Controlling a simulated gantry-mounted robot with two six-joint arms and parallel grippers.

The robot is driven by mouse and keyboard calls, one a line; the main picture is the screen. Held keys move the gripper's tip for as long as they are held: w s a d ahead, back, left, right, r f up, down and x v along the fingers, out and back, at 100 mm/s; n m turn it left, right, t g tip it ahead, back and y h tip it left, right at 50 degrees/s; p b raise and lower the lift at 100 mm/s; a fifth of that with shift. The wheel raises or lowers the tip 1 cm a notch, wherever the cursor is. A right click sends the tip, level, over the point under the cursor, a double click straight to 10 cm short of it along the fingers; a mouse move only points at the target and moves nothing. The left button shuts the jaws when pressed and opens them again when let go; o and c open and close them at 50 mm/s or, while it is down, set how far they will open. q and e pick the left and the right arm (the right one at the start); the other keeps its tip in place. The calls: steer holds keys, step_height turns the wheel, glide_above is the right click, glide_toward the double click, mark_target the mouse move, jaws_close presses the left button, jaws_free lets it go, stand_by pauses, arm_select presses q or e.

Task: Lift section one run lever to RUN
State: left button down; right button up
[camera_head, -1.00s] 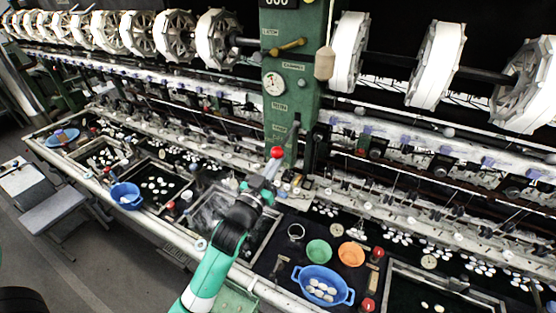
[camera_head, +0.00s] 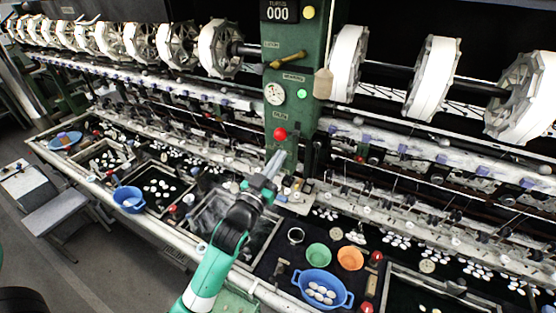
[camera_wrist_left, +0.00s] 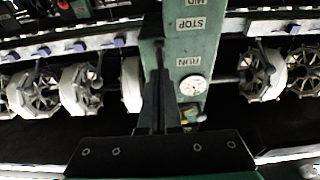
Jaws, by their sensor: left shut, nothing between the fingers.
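The run lever's red knob (camera_head: 280,134) is on the front of the green column (camera_head: 291,75), just below a small label under the round gauge. My left gripper (camera_head: 277,158) is shut and empty, pointing up at the column with its tips just below the knob. I cannot tell whether they touch it. In the left wrist view the shut fingers (camera_wrist_left: 156,75) stand in front of the column, with upside-down RUN (camera_wrist_left: 188,62) and STOP (camera_wrist_left: 190,24) plates beside them. The knob cannot be made out there. My right gripper is out of view.
A brass handle (camera_head: 287,55) and a hanging wooden tag (camera_head: 323,84) are higher on the column. A green lamp (camera_head: 301,94) is lit beside the gauge (camera_head: 274,95). White reels flank the column. Basins and bowls, including a blue one (camera_head: 322,287), lie below.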

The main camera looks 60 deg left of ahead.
arm_select(q)
steer(key=f+b+v, duration=0.1)
steer(key=b+v, duration=0.2)
steer(key=v, duration=1.3)
steer(key=shift+f, duration=0.15)
steer(key=shift+s, duration=0.15)
